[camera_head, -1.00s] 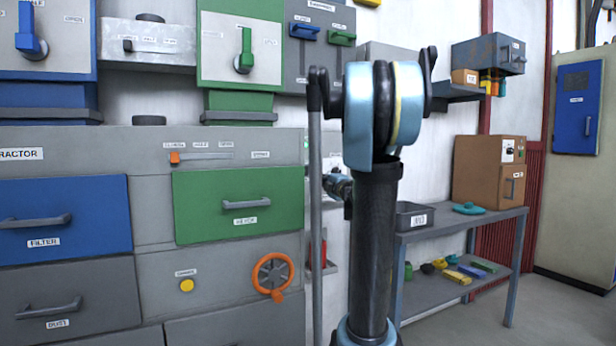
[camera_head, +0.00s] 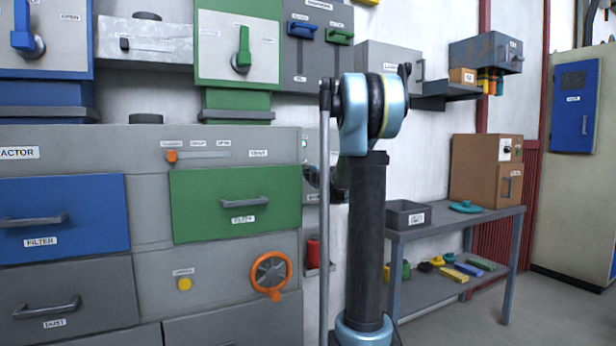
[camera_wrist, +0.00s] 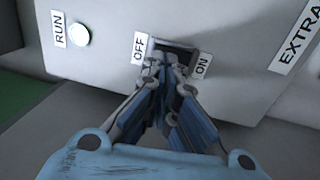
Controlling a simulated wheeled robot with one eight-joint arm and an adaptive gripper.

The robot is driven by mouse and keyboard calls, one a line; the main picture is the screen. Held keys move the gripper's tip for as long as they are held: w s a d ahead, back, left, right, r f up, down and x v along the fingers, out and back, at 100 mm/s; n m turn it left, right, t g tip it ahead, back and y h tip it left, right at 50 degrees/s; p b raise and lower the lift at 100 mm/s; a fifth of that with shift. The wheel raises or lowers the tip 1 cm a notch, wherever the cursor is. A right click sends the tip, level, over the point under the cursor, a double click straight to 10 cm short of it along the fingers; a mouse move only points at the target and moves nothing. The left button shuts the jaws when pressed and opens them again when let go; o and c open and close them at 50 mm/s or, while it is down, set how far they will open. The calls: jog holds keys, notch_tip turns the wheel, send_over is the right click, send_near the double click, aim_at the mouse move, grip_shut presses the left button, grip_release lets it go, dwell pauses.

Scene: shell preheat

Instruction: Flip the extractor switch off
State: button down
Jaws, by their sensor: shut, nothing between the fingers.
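The extractor switch (camera_wrist: 176,47) shows in the wrist view as a dark recess in a pale panel, between an OFF label (camera_wrist: 139,48) and an ON label (camera_wrist: 202,66). My gripper (camera_wrist: 168,68) is shut and empty, its fingertips at the near edge of the recess. The fingers hide part of the switch, so I cannot tell its position or whether they touch it. A sign reading EXTRA (camera_wrist: 297,40) is cut off at the right. In the head view my arm hides the gripper's tips and the switch.
A pale round RUN lamp (camera_wrist: 78,35) sits left of the switch on the same panel. In the head view, a grey cabinet with a green drawer (camera_head: 207,190) and orange handwheel (camera_head: 285,264) stands left. A metal table (camera_head: 440,231) stands right, with open floor beyond.

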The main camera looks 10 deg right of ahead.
jog(key=shift+w+a, duration=0.15)
jog(key=shift+w, duration=0.2)
jog(key=shift+w+a+r, duration=0.1)
jog(key=shift+w+r, duration=0.1)
jog(key=shift+w, duration=0.15)
jog(key=shift+s, duration=0.15)
jog(key=r+v, duration=0.3)
jog(key=v, duration=1)
jog(key=shift+s, duration=0.3)
